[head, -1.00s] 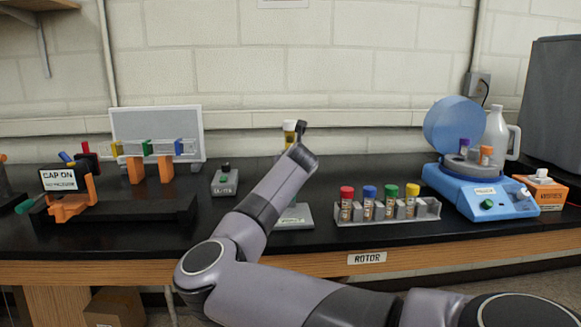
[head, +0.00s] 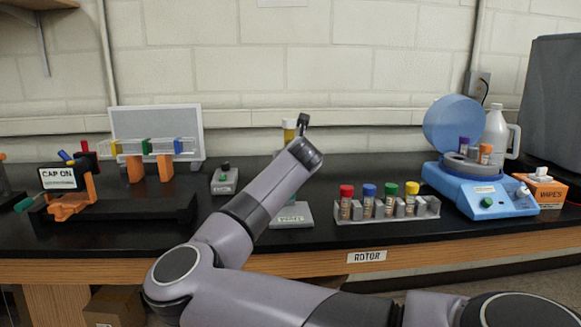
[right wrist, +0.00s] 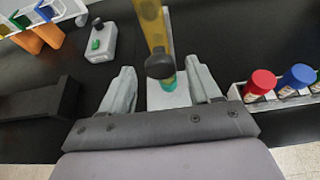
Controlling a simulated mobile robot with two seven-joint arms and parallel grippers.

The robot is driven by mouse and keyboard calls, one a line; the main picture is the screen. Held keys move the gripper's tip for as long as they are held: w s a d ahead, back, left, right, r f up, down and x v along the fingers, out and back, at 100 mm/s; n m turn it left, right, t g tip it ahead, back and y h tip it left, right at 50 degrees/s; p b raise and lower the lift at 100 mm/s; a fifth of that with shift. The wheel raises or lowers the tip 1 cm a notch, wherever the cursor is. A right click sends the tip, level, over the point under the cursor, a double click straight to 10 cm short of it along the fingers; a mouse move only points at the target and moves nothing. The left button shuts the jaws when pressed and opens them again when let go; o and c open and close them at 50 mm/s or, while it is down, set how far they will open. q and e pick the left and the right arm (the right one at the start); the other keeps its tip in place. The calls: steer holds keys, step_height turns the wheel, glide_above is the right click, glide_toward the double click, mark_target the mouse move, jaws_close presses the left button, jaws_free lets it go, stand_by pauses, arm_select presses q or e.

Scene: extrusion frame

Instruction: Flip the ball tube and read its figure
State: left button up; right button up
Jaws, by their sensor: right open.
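The ball tube (head: 289,128) is yellow in its upper part and stands upright at the middle of the bench, mostly hidden behind my right arm in the head view. In the right wrist view the tube (right wrist: 152,22) lies ahead of my gripper, with a round black knob (right wrist: 160,66) in front and a teal part below. Its pale base plate (head: 292,216) carries a label too small to read. My right gripper (right wrist: 162,90) is open, its fingers apart on either side of the knob's line, holding nothing. My left gripper is in neither view.
A rack (head: 388,209) of several capped vials stands right of the base, then a blue centrifuge (head: 482,195). A small grey box (head: 224,181) with a dark knob is to the left. Farther left is an orange-and-black fixture (head: 70,205). Bare bench lies in front.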

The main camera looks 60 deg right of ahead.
steer(key=shift+v, duration=1.25)
